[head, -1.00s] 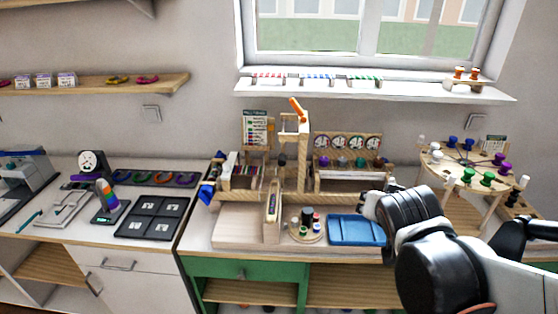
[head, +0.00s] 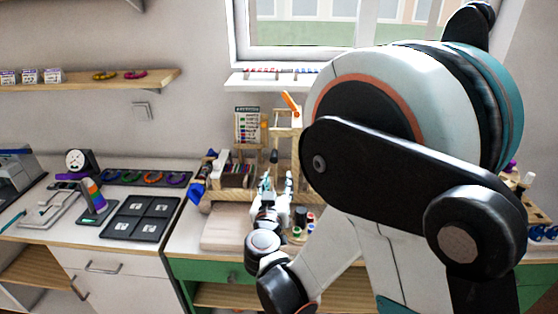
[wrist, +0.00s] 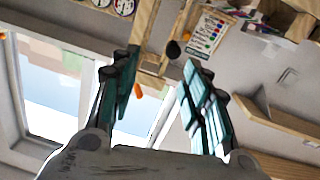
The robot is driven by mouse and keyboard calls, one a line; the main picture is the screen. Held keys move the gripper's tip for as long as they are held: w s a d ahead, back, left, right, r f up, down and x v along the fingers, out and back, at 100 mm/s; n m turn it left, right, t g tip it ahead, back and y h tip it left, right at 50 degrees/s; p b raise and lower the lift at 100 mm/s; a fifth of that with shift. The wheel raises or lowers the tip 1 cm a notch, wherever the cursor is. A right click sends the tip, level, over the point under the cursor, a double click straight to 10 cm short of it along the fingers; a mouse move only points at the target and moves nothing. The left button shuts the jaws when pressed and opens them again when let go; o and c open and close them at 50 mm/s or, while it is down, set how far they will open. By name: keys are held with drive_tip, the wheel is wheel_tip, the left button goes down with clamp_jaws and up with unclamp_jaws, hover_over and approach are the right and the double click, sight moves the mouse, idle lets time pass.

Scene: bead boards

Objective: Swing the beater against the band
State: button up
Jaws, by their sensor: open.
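A small wooden loom with a striped, many-coloured band (head: 238,178) stands at the back of the bench, left of a tall wooden frame (head: 285,130). A dark rounded knob (head: 273,157) shows beside the frame, and also in the wrist view (wrist: 172,48); it may belong to the beater, whose full shape I cannot make out. My gripper (head: 277,183) is open, its fingers pointing up and away in front of the loom and frame. In the wrist view the knob appears beyond the gap between the fingers (wrist: 158,62), apart from them. My arm hides the bench's right side.
An orange lever (head: 291,104) tops the frame. A colour chart (head: 247,125) stands behind the loom. Small spools (head: 310,217) stand right of my gripper. A pale wooden board (head: 222,232) lies in front. A dark four-part tray (head: 141,218) is on the left counter.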

sight(274, 160)
drive_tip(key=shift+n+t+y, duration=0.3)
drive_tip(key=shift+n, duration=0.1)
drive_tip(key=w+b, duration=0.1)
drive_tip(key=w, duration=0.3)
drive_tip(key=w+b, duration=0.1)
drive_tip(key=w, duration=0.4)
drive_tip(key=w+a, duration=0.1)
drive_tip(key=w, duration=0.3)
drive_tip(key=shift+w+a+f+b, duration=0.1)
drive_tip(key=shift+w+f+b, duration=0.05)
drive_tip(key=shift+w+b, duration=0.25)
clamp_jaws()
